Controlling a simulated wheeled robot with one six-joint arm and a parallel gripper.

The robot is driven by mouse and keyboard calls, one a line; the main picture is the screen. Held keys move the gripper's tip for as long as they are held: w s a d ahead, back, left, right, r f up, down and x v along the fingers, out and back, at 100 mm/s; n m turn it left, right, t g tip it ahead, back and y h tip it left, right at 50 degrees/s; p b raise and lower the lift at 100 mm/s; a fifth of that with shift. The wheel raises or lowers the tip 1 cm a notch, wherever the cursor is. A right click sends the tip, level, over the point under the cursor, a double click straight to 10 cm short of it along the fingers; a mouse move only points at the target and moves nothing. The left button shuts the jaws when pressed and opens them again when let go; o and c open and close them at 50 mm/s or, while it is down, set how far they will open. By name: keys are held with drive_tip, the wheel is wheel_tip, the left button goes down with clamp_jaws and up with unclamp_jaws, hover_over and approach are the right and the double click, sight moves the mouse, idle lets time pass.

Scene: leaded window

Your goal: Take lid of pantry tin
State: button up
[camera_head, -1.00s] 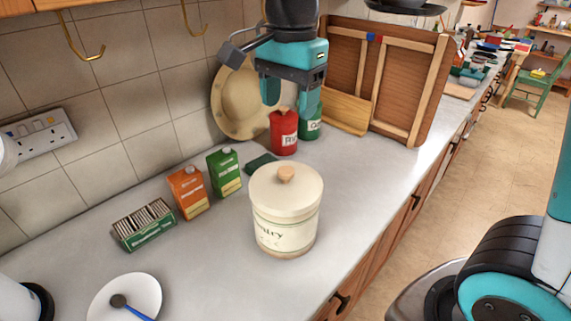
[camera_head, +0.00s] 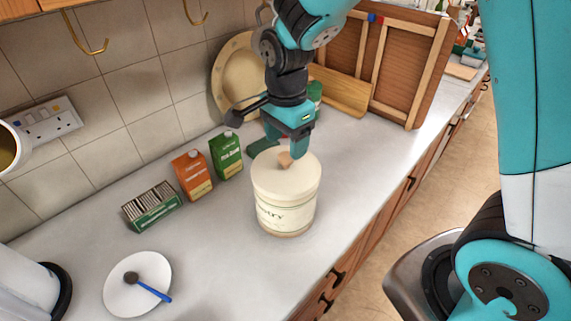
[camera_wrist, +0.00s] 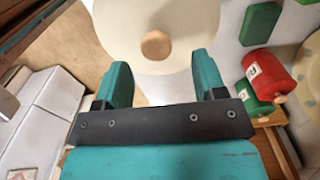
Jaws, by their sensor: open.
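The cream pantry tin (camera_head: 284,213) stands upright on the counter, with its lid (camera_head: 287,180) seated on top. The lid's round wooden knob (camera_head: 285,160) shows partly behind my gripper (camera_head: 290,150), which is just above the lid. In the wrist view, my open gripper (camera_wrist: 164,72) has its two teal fingers spread, and the knob (camera_wrist: 157,45) lies between and a little beyond their tips, over the pale lid (camera_wrist: 185,20). Nothing is held. I cannot tell whether a finger touches the knob.
Orange (camera_head: 192,174) and green (camera_head: 226,155) cartons and a teabag box (camera_head: 152,207) stand left of the tin. A white plate (camera_head: 122,295) with a blue-handled spoon lies front left. A round tray (camera_head: 232,75) and wooden panel (camera_head: 400,70) lean behind. The counter right of the tin is clear.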

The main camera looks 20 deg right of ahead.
sight(286, 156)
drive_tip(key=f, duration=0.2)
drive_tip(key=f+p, duration=0.1)
drive_tip(key=f, duration=0.1)
drive_tip(key=shift+s+a+f, duration=0.15)
drive_tip(key=shift+s+f, duration=0.05)
drive_tip(key=c, duration=1)
